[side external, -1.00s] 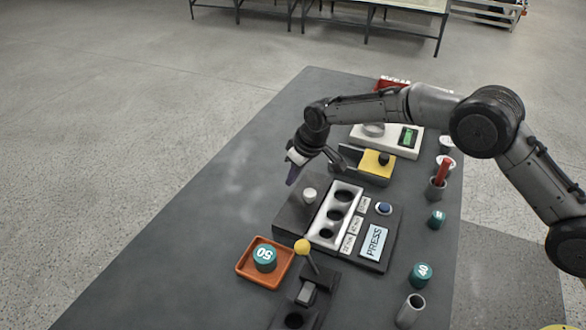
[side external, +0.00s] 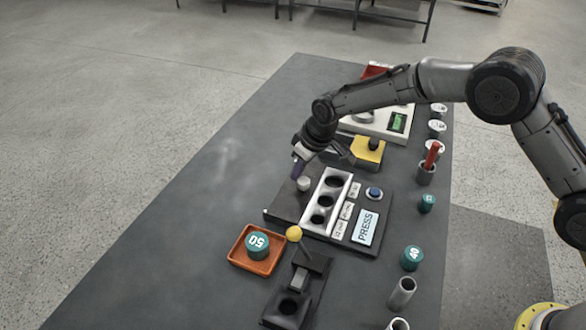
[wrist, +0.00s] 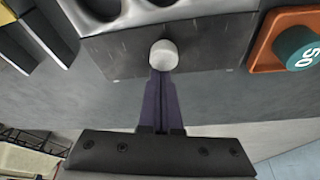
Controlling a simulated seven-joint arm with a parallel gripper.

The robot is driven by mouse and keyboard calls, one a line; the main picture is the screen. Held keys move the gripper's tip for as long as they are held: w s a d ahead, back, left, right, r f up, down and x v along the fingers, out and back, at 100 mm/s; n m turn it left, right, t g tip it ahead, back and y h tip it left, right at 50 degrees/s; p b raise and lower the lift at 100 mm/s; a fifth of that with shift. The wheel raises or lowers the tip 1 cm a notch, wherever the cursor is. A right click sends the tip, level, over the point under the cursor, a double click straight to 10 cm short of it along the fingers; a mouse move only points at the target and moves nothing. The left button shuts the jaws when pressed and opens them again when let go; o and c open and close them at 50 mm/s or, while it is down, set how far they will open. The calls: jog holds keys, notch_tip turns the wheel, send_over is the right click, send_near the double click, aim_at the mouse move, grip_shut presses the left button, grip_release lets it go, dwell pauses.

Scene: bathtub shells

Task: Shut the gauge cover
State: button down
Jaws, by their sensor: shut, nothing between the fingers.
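The gauge block is a dark unit with a white panel (side external: 330,191) that has three round holes, all uncovered. A flat dark plate (side external: 283,207), apparently the gauge cover, lies open to the left of the panel. A white knob (side external: 303,184) stands on this plate. In the wrist view the knob (wrist: 163,53) is straight ahead of my fingertips, on the dark plate (wrist: 118,58). My gripper (side external: 296,173) is shut and empty, its purple fingers pointing down beside the knob. The fingertips (wrist: 160,76) look very close to the knob; I cannot tell whether they touch it.
An orange tray (side external: 236,258) holding a teal 50 weight (side external: 257,246) sits nearby. A yellow-knobbed lever (side external: 294,234) stands in front. A yellow-topped box (side external: 370,150) is behind. A PRESS label (side external: 367,228) and blue button (side external: 374,193) lie right. The table's left side is clear.

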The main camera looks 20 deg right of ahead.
jog(key=s+d, duration=0.5)
jog(key=shift+s+d, duration=0.25)
jog(key=shift+s, duration=0.05)
jog(key=shift+f, duration=0.15)
